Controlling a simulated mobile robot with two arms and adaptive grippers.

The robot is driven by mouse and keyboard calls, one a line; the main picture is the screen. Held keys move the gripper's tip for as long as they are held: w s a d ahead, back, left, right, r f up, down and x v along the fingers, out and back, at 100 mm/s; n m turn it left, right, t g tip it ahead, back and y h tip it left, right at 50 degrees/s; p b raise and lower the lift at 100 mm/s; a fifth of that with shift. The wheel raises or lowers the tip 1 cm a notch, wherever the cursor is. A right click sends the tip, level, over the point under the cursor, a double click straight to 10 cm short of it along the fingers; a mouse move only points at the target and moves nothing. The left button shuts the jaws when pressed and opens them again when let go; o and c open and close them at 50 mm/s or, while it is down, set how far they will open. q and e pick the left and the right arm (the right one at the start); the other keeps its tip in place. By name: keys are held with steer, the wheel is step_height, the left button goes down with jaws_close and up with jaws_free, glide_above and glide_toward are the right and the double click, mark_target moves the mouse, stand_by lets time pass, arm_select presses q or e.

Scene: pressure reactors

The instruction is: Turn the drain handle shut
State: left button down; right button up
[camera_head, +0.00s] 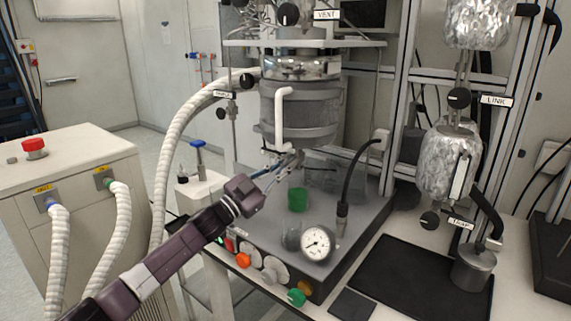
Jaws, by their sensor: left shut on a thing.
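The reactor vessel (300,112) hangs in its frame above a grey base unit. My left arm comes in from the lower left, and my left gripper (280,170) is directly under the vessel. Its fingers are shut on a small part at the bottom outlet, where the drain handle sits. The fingers cover most of the handle, so its angle cannot be told. A beaker with green contents (297,199) stands below the outlet on the base. My right gripper is not in view.
A pressure gauge (318,243) and coloured knobs are on the base front. A white hose (168,150) runs down left of the vessel. A black cable (352,170) stands right of the beaker. Foil-wrapped vessels (449,160) hang at right.

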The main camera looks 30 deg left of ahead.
arm_select(q)
steer(key=m+g+h, duration=0.1)
steer(key=m, duration=0.3)
steer(key=shift+h+p, duration=0.3)
steer(key=m+g+p, duration=0.1)
steer(key=m, duration=0.2)
steer(key=shift+h, duration=0.3)
steer(key=m+g+p, duration=0.2)
steer(key=m, duration=0.2)
steer(key=shift+d+m, duration=0.15)
steer(key=shift+m, duration=0.15)
steer(key=shift+f+m+g+p, duration=0.25)
steer(key=shift+m+g+p, duration=0.3)
steer(key=shift+m, duration=0.55)
steer(key=shift+f, duration=0.1)
